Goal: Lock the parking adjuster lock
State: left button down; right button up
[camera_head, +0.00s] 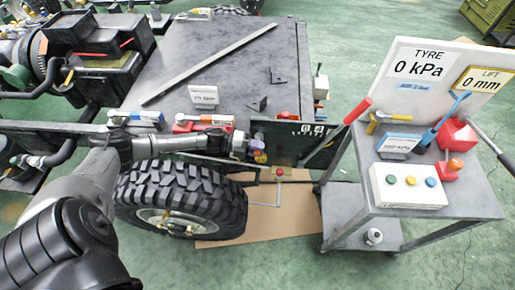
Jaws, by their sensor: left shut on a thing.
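My left arm reaches in from the left, across and above the big black tyre (180,195). My left gripper (247,146) is at the chassis side, just right of the top of the tyre. It is shut on a small coloured part (259,157), with purple and yellow showing at the fingertips. I cannot tell for certain whether this part is the parking adjuster lock, or whether it is locked. The jaws and most of the part are too small to make out. My right gripper is not in view.
A dark plate (290,141) stands right of the gripper, with a red-handled lever (357,111) beside it. A grey cart (465,203) at right carries a button box (408,186), tools and a gauge board (432,75). Cardboard (297,222) lies on the floor.

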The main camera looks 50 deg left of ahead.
pick_arm(q)
jog(key=c, duration=1)
grip_release()
jog(key=p+v, duration=0.2)
jog(key=v, duration=1.1)
jog(key=shift+s+a, duration=0.3)
jog(key=shift+s, duration=0.05)
